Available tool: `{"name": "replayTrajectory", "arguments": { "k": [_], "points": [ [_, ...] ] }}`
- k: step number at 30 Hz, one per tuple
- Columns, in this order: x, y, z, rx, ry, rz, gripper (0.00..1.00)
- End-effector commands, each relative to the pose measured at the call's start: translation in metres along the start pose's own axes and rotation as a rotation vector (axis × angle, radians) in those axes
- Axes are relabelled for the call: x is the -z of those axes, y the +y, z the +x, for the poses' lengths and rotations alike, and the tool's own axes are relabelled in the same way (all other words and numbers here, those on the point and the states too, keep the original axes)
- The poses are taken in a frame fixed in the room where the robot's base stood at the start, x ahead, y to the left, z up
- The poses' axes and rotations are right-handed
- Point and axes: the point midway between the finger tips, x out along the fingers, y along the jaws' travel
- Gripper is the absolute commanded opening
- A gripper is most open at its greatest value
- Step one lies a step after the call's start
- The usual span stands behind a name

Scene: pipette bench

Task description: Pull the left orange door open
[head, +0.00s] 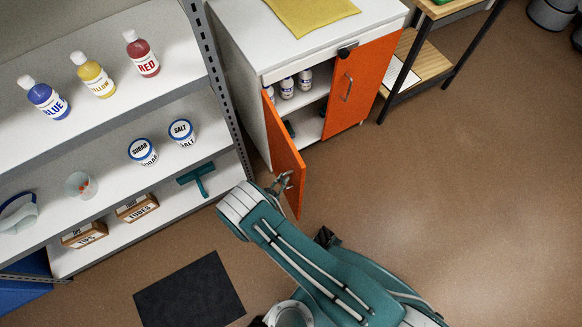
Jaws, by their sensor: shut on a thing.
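The white cabinet (258,45) stands at the top middle of the head view. Its left orange door (284,158) is swung well out from the cabinet front, and the shelves behind it show. My gripper (284,181) is at the outer face of this door, near its free edge, where the handle is. It is shut on the door handle, which is mostly hidden by the fingers. The right orange door (362,80) is closed, with a metal handle (347,88) on it.
Several small bottles (296,83) stand inside the cabinet. A grey shelf unit (110,118) with bottles, tubs and boxes is close on the left. A dark mat (190,293) lies on the floor. A wooden-shelved table (420,62) stands at right. The brown floor (470,190) at right is clear.

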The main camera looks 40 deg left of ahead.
Motion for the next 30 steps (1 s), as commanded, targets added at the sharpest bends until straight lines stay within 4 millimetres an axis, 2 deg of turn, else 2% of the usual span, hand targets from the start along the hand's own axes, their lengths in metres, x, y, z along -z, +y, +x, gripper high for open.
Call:
{"name": "replayTrajectory", "arguments": {
  "k": [3, 16, 17, 18, 19, 30],
  "points": [
    [0.0016, -0.0072, -0.0033, 0.006, 0.001, 0.006, 0.00],
    [0.0020, -0.0087, -0.0041, 0.005, 0.002, 0.007, 0.00],
    [0.0020, -0.0087, -0.0040, 0.005, 0.002, 0.007, 0.24],
    [0.0020, -0.0086, -0.0040, 0.005, 0.002, 0.007, 0.42],
    [0.0019, -0.0083, -0.0041, 0.005, 0.002, 0.006, 0.51],
    [0.0016, -0.0052, -0.0058, 0.002, 0.001, 0.004, 0.51]
  ]
}}
